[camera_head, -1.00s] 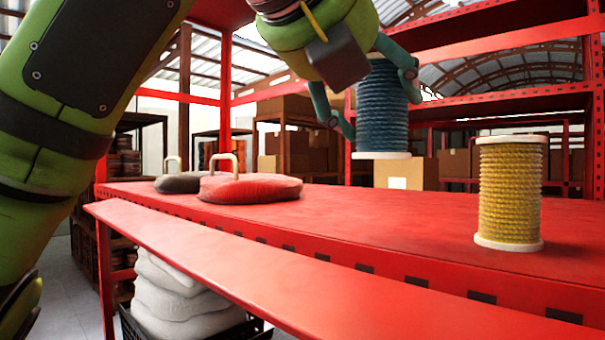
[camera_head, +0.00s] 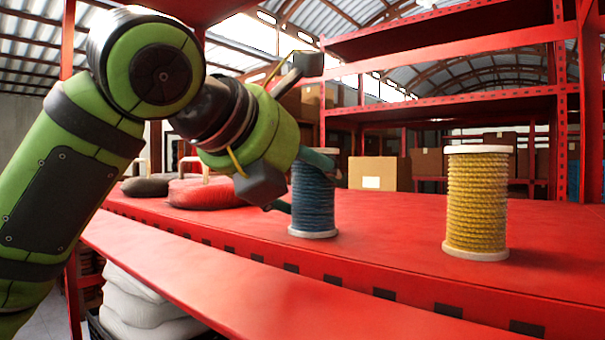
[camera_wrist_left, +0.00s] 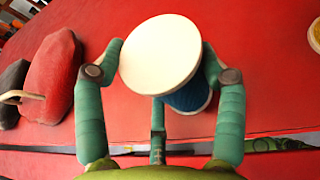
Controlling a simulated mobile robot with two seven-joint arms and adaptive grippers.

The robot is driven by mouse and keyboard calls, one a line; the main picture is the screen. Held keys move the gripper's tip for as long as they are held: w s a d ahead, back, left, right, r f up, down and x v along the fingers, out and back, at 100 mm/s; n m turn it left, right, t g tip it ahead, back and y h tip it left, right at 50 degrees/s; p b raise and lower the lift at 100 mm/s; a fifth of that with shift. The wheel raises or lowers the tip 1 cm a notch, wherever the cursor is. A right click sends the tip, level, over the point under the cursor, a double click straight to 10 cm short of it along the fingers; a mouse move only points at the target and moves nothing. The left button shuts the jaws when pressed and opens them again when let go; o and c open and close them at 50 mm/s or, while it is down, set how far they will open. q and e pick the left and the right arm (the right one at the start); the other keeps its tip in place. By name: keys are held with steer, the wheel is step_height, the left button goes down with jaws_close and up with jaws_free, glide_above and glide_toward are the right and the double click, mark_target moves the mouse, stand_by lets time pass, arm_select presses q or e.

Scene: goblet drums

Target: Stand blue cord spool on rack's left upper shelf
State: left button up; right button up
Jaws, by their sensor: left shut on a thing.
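The blue cord spool (camera_head: 313,200) stands upright at the front part of the red shelf (camera_head: 375,235), its lower flange at the shelf surface. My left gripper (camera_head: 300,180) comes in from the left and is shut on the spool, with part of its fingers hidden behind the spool. In the left wrist view the spool's white end disc (camera_wrist_left: 160,55) sits between the green fingers (camera_wrist_left: 160,75), with blue cord showing below it. My right gripper is in neither view.
A yellow cord spool (camera_head: 477,205) stands to the right on the same shelf. A red cushion-like bag (camera_head: 207,192) and a dark bag (camera_head: 147,186) with handles lie to the left. White sacks (camera_head: 140,305) are below. Bare shelf separates the two spools.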

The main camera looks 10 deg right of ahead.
arm_select(q)
steer(key=shift+s, duration=0.1)
steer(key=shift+f, duration=0.1)
steer(key=o, duration=1.2)
steer(key=shift+s, duration=0.1)
steer(key=shift+o, duration=0.2)
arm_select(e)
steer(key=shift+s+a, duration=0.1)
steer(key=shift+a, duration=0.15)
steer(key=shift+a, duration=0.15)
arm_select(q)
steer(key=shift+s+a+r+b, duration=0.15)
steer(key=shift+a+r+b, duration=0.05)
steer(key=shift+b, duration=0.1)
steer(key=b+v, duration=0.3)
steer(key=v, duration=0.8)
steer(key=shift+s+b, duration=0.2)
steer(key=shift+b, duration=0.15)
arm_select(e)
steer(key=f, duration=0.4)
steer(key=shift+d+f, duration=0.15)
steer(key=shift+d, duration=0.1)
